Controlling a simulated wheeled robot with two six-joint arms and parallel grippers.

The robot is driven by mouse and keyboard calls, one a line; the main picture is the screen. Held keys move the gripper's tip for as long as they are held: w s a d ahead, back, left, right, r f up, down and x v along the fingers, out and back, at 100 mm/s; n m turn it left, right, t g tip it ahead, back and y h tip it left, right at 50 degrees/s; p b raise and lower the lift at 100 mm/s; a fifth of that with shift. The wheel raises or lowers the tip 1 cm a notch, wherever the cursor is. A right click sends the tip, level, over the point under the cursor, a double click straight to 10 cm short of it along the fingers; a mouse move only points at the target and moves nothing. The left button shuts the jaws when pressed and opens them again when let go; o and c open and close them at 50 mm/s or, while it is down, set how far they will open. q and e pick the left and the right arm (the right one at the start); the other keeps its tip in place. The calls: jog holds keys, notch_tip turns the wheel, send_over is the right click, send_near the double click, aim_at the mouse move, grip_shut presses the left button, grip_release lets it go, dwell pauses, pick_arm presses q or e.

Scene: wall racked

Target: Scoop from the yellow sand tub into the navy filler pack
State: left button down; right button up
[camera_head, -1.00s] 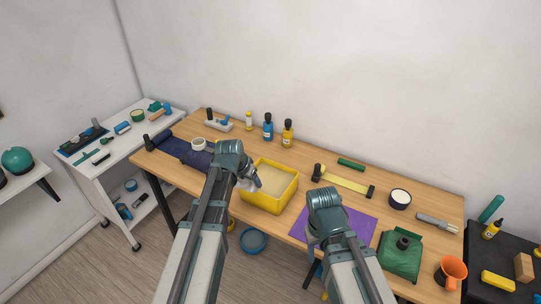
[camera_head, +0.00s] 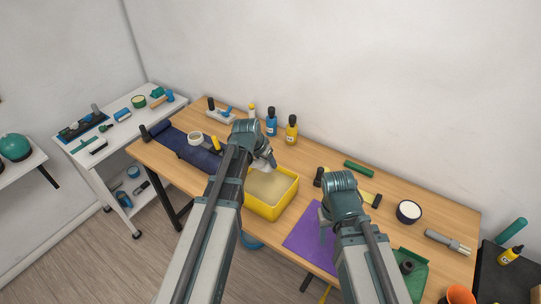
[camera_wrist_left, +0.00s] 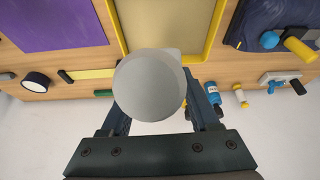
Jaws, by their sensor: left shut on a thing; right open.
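The yellow sand tub (camera_head: 262,209) stands mid-table, with pale sand inside; it also shows at the top of the left wrist view (camera_wrist_left: 118,28). The navy filler pack (camera_head: 197,158) lies left of the tub; in the left wrist view it is at the upper right (camera_wrist_left: 252,22). My left gripper (camera_head: 264,164) is over the tub's far left part. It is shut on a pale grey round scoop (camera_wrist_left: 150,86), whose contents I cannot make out. My right gripper (camera_head: 326,222), open, is above the purple mat and partly hidden by its arm.
A white ring (camera_head: 195,138) and a yellow-handled tool (camera_head: 216,144) are by the navy pack. Blue (camera_head: 271,122) and yellow (camera_head: 291,129) bottles stand behind the tub. The purple mat (camera_head: 303,240) lies right of it.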

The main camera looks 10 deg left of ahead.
pick_arm(q)
jog(key=shift+s, duration=0.15)
pick_arm(e)
jog(key=shift+s, duration=0.15)
pick_arm(q)
jog(key=shift+f, duration=0.1)
pick_arm(e)
jog(key=shift+f, duration=0.15)
pick_arm(q)
notch_tip(320, 180, down, 13)
jog(key=b, duration=1.3)
pick_arm(e)
send_over(321, 270)
notch_tip(321, 270, down, 13)
jog(key=shift+a, duration=0.15)
pick_arm(q)
jog(key=shift+f+b, duration=0.55)
jog(key=shift+b, duration=0.2)
pick_arm(e)
jog(key=shift+f, duration=0.55)
